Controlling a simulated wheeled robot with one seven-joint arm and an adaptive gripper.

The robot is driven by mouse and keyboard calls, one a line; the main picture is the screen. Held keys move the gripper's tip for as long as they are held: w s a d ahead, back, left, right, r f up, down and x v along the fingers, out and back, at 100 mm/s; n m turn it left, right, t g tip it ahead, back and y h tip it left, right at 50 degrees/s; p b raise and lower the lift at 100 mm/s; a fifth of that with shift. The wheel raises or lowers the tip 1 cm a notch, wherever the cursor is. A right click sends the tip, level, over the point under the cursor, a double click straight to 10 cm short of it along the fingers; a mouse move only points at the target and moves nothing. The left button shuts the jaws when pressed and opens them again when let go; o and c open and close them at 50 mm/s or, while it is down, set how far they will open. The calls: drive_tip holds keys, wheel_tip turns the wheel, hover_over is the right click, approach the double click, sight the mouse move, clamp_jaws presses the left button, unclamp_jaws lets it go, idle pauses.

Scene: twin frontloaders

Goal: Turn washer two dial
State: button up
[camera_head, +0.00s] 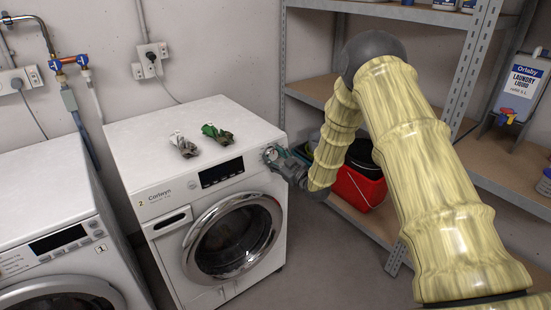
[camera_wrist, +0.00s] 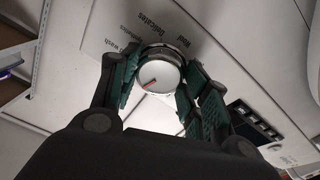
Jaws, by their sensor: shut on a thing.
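Washer two (camera_head: 150,165) is the white front-loader marked 2, in the middle of the head view, with a round glass door. Its dial (camera_wrist: 157,76) is a round silver-white knob with a red pointer line, which points to the lower left in the wrist view. Printed words such as "Wool" and "Delicates" surround it. In the head view the dial sits at the panel's right end, partly covered by my gripper (camera_head: 273,154). My gripper (camera_wrist: 155,85) has one teal-padded finger on each side of the dial and is shut on it.
Washer one (camera_head: 40,215) stands at the left.

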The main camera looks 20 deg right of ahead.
drive_tip(key=shift+m+h, duration=0.6)
drive_tip(key=shift+m, duration=1.8)
drive_tip(key=o, duration=1)
drive_tip(key=shift+s, duration=0.15)
drive_tip(key=v, duration=1.1)
drive_tip(key=shift+s+d+f, duration=0.1)
drive_tip(key=shift+s+d, duration=0.05)
drive_tip(key=shift+s, duration=0.25)
